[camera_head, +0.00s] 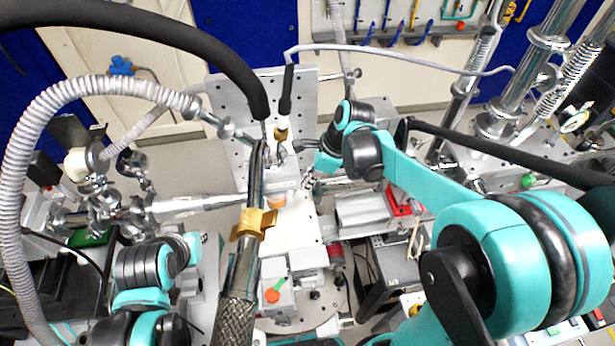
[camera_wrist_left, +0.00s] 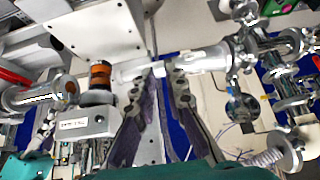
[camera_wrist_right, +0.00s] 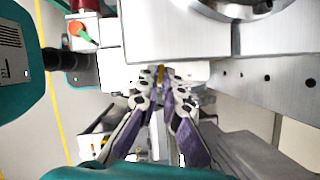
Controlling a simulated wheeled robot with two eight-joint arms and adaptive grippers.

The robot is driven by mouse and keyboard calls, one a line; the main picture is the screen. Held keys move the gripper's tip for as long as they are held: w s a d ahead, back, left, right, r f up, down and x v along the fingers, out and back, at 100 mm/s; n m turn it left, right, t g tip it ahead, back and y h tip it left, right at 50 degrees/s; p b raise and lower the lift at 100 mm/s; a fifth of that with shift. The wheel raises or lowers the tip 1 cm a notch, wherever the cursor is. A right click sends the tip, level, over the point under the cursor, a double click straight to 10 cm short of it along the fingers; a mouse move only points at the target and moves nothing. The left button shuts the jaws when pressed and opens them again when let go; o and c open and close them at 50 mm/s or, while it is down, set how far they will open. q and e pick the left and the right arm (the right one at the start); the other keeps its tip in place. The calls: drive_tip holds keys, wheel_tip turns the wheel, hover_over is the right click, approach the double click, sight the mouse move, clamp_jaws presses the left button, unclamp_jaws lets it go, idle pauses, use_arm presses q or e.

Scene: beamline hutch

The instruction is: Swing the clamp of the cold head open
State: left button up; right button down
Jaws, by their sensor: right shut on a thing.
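My right gripper (camera_wrist_right: 160,88) has its fingertips close together on a thin yellow piece (camera_wrist_right: 160,71) beside a grey metal block. This piece may be part of the cold head's clamp; the fingers hide most of it. In the head view, my right gripper (camera_head: 309,182) is at the right side of the central assembly, small and partly hidden. A brass-coloured collar (camera_head: 247,224) sits around the steel rod in the foreground. My left gripper (camera_wrist_left: 165,72) is apart-fingered and empty, near an amber cylinder (camera_wrist_left: 100,75); the head view does not show its fingertips clearly.
The steel rod (camera_head: 240,285) crosses the middle of the head view. A ribbed grey hose (camera_head: 30,130) and a thick black hose (camera_head: 200,40) arch over the left. A perforated upright plate (camera_head: 233,97) stands behind the assembly. An orange-and-green knob (camera_head: 272,295) is at the front.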

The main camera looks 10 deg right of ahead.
drive_tip(key=c, duration=1.7)
unclamp_jaws()
drive_tip(key=shift+r, duration=0.1)
drive_tip(key=v, duration=1.2)
